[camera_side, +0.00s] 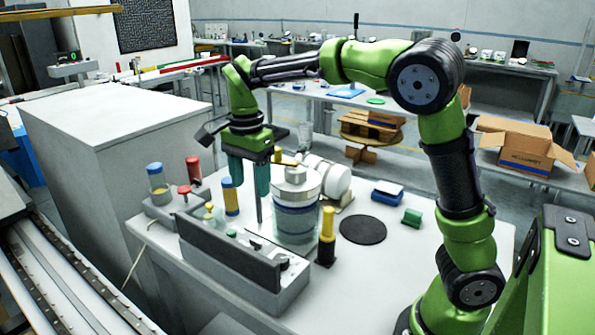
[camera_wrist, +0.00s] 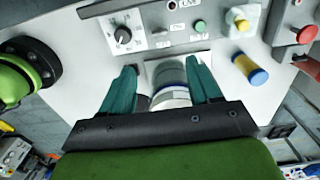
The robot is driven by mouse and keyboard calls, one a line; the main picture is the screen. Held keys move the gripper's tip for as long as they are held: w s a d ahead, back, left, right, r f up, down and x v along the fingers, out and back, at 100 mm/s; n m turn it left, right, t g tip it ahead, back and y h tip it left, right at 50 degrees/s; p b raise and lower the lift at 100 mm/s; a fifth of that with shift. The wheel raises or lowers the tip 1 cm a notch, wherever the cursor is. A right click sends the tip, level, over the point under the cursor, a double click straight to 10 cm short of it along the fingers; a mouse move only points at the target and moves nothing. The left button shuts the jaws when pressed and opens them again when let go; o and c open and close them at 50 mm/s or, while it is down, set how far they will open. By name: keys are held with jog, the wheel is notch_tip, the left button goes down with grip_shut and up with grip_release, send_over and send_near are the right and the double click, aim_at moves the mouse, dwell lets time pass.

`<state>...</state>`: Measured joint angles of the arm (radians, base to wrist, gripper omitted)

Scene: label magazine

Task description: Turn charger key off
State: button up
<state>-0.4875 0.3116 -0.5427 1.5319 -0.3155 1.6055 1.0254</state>
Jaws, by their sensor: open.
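My gripper (camera_side: 249,188) has two teal fingers, apart and empty, pointing down above the table by the grey control box (camera_side: 285,290). In the wrist view my gripper (camera_wrist: 161,68) also shows open, with the control panel (camera_wrist: 160,28) beyond the fingertips. The panel carries a black rotary knob (camera_wrist: 123,36) with dial marks, its pointer slanting, and a green button (camera_wrist: 200,26). A yellow knob (camera_wrist: 242,25) sits to their right. I cannot tell for certain which control is the charger key; labels are too small to read. In the side view the box's dark back plate hides most controls.
A clear-walled canister (camera_side: 297,222) stands close beside my gripper. A yellow-and-black post (camera_side: 326,238), a blue-and-yellow cylinder (camera_side: 231,196) and a red button (camera_side: 184,190) stand nearby. A black disc (camera_side: 362,230) lies flat to the right. The table's right part is mostly clear.

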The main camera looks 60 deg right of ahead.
aim_at(255, 240)
notch_tip(255, 240, down, 15)
jog(key=shift+r, duration=0.1)
jog(key=shift+c, duration=0.4)
jog(key=c, duration=1)
